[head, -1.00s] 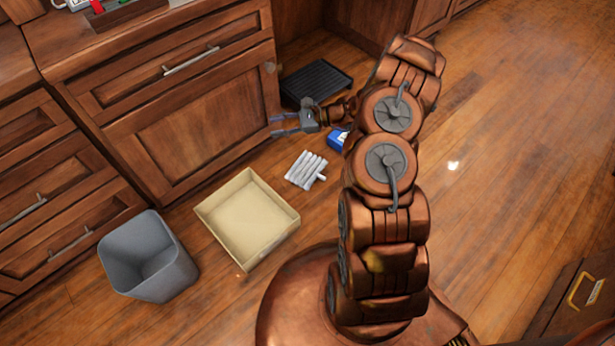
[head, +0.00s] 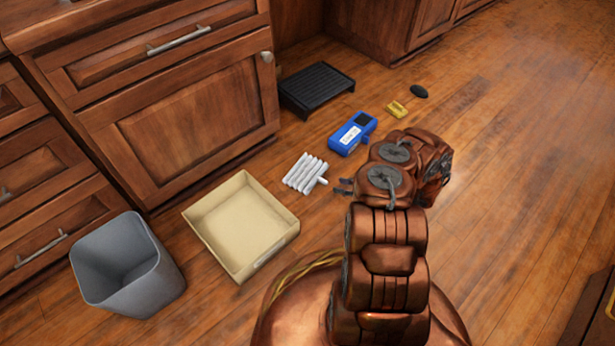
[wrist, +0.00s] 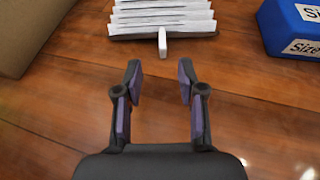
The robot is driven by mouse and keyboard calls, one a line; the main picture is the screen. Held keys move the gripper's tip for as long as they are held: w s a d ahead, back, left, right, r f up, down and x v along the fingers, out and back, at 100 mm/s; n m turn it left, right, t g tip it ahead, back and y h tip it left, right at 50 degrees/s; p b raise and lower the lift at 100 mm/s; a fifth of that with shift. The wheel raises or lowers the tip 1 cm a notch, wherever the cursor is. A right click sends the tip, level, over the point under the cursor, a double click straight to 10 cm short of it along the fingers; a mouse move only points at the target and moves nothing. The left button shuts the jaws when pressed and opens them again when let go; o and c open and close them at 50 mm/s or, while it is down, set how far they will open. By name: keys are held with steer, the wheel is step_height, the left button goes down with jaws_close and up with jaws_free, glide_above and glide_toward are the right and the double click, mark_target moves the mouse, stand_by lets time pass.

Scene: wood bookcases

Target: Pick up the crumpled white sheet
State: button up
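I see no plainly crumpled loose sheet. The closest match is a white ridged bundle (head: 305,173) on the wooden floor, with several parallel white strips and a small white tab towards me. The bundle also shows at the top of the wrist view (wrist: 162,17), partly cut off. My gripper (wrist: 160,82) is open and empty, its two fingers apart with bare floor between them. The bundle lies ahead of the fingertips and apart from them. In the head view my gripper (head: 343,187) is mostly hidden behind my arm, just right of the bundle.
A beige open box (head: 190,214) and a grey bin (head: 160,283) stand to the left. A blue box (head: 345,143), a yellow item (head: 397,108), a dark oval item (head: 419,91) and a black rack (head: 317,92) lie beyond. Wooden cabinets (head: 190,125) line the back.

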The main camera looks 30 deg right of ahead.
mark_target(325, 181)
steer(key=b+x, duration=0.3)
steer(key=x, duration=0.3)
steer(key=shift+w+b, duration=0.15)
steer(key=shift+b, duration=0.2)
steer(key=shift+w+a+f, duration=0.1)
steer(key=shift+w+a, duration=0.1)
steer(key=shift+w, duration=0.3)
steer(key=shift+c, duration=0.2)
jaws_close()
